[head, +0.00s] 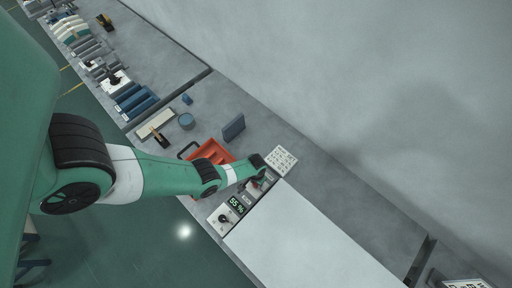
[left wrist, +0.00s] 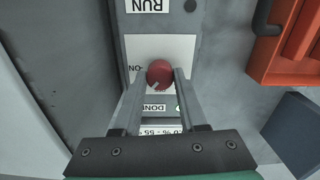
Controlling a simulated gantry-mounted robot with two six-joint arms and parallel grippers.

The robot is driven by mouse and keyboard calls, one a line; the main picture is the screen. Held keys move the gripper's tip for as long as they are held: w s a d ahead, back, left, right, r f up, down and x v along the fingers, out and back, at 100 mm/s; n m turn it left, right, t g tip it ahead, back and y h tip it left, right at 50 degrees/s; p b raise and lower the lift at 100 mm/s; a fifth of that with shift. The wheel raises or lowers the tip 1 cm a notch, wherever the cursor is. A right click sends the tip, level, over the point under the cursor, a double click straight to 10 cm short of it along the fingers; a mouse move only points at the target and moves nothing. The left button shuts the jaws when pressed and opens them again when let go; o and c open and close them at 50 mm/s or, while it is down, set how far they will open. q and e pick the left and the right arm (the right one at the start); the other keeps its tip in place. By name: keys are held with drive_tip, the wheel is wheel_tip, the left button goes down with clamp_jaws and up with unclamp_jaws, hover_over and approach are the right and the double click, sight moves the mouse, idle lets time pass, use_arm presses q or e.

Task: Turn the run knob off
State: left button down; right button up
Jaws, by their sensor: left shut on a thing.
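The red run knob (left wrist: 160,72) sits on a white plate of the control panel, under an upside-down RUN label (left wrist: 148,6). A pale pointer mark on it points toward the lower left in the left wrist view. An upside-down ON mark (left wrist: 137,68) is just left of it. My left gripper (left wrist: 161,78) has its two fingers on either side of the knob, shut on it. In the head view my left gripper (head: 260,182) is down at the panel and mostly hides the knob. My right gripper is in neither view.
A green 55 % display (head: 236,205) and a black knob (head: 224,217) are on the panel nearby. An orange tray (head: 211,152) and a blue block (head: 233,127) stand beside it. A white sheet-like surface (head: 310,245) lies to the right, and a white card (head: 281,160) behind.

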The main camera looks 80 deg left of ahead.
use_arm(q)
drive_tip(key=n, duration=0.4)
drive_tip(key=shift+n, duration=1.9)
drive_tip(key=shift+c, duration=2.2)
unclamp_jaws()
